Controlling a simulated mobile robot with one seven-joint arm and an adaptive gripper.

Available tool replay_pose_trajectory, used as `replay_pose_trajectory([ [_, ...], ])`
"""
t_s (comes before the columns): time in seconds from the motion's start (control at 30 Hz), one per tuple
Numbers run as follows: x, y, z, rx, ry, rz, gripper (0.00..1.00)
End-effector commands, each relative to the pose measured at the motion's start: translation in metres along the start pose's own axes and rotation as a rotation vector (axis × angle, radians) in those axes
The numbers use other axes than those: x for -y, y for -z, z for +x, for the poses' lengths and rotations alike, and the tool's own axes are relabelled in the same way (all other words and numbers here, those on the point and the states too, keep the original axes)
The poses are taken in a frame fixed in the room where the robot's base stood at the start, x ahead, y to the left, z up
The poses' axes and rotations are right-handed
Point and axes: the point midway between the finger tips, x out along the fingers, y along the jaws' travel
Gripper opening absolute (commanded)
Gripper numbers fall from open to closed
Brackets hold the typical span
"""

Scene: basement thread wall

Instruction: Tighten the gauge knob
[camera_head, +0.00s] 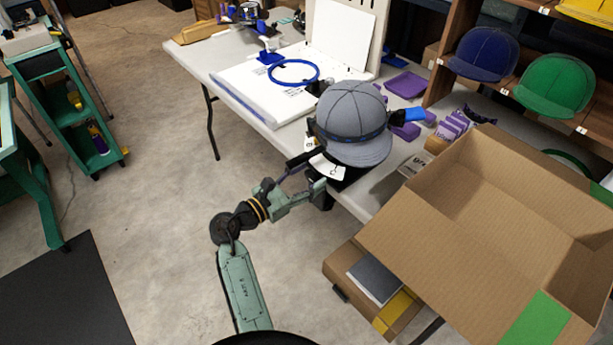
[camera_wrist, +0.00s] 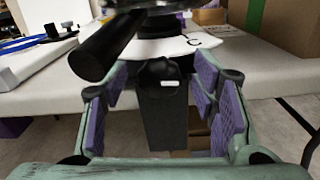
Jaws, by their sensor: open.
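A grey cap (camera_head: 353,125) sits on a dark device at the table's front edge. Below the cap is a white dial plate (camera_head: 328,168) with a "C" mark; the plate (camera_wrist: 190,45) also shows in the wrist view. A dark rounded knob-like part (camera_wrist: 158,74) sits under the plate, above a black block (camera_wrist: 172,115). I cannot tell for sure which dark part is the gauge knob. A black cylindrical handle (camera_wrist: 105,47) juts toward the camera at upper left. My gripper (camera_head: 318,187) is open, its purple-padded fingers (camera_wrist: 165,92) on either side of the block, apparently without gripping it.
An open cardboard box (camera_head: 430,240) stands close at the right. The table (camera_head: 235,65) holds a white board, a blue ring (camera_head: 295,71) and purple parts. Blue (camera_head: 484,52) and green (camera_head: 553,84) caps rest on the shelf.

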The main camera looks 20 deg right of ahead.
Motion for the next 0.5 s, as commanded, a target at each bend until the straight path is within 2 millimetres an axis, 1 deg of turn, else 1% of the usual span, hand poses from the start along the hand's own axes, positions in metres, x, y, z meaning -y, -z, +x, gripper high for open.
replay_pose_trajectory([
  [0.2, -0.0001, 0.0001, 0.0001, 0.0, 0.0, 0.0, 0.53],
  [0.5, -0.0002, 0.0, -0.0002, 0.0, 0.0, 0.001, 0.33],
])
